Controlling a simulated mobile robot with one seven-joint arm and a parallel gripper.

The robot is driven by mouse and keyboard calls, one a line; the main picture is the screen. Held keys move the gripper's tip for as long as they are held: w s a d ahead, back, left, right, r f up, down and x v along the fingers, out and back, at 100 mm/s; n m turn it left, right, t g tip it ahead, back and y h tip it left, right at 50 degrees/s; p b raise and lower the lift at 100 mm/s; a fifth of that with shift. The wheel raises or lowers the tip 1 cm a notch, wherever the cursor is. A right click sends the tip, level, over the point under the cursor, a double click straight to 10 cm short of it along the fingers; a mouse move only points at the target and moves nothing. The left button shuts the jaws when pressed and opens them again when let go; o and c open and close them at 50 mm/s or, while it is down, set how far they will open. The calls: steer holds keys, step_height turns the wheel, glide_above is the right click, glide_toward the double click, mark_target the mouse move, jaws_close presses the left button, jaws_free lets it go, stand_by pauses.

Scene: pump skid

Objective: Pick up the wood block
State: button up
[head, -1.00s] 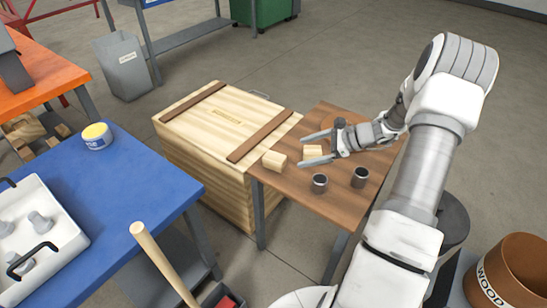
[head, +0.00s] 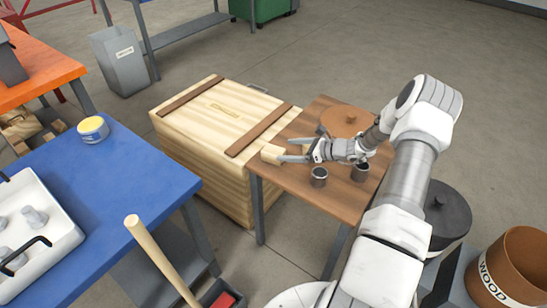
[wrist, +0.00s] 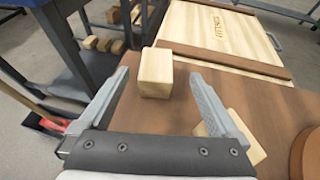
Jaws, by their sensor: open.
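A pale wood block (head: 271,153) lies at the left edge of the brown table (head: 290,180), and it also shows in the wrist view (wrist: 154,75). My gripper (head: 285,150) is open and empty, low over the table, with its fingertips pointing at this block. In the wrist view the block appears between the two fingertips (wrist: 158,76), nearer the left one; I cannot tell whether either touches it. A second pale wood block (wrist: 247,143) is partly hidden behind the right finger in the wrist view, and my gripper covers it in the head view.
Two dark metal cups (head: 319,177) (head: 360,171) stand close to my gripper on the table's near side. A round brown lid-like object (head: 345,118) is behind it. A large wooden crate (head: 210,140) stands against the table's left side. A blue bench (head: 110,180) is farther left.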

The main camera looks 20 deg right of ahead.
mark_target(276, 150)
steer(key=shift+w+a+f, duration=0.25)
steer(key=shift+w+a, duration=0.15)
steer(key=shift+w, duration=0.05)
steer(key=b+x, duration=0.1)
steer(key=x, duration=0.1)
steer(key=b+x, duration=0.1)
steer(key=x, duration=0.2)
steer(key=shift+s+a+f, duration=0.15)
steer(key=shift+a+f, duration=0.1)
steer(key=shift+r, duration=0.1)
steer(key=c, duration=1.5)
steer(key=shift+o, duration=0.2)
steer(key=shift+r, duration=0.1)
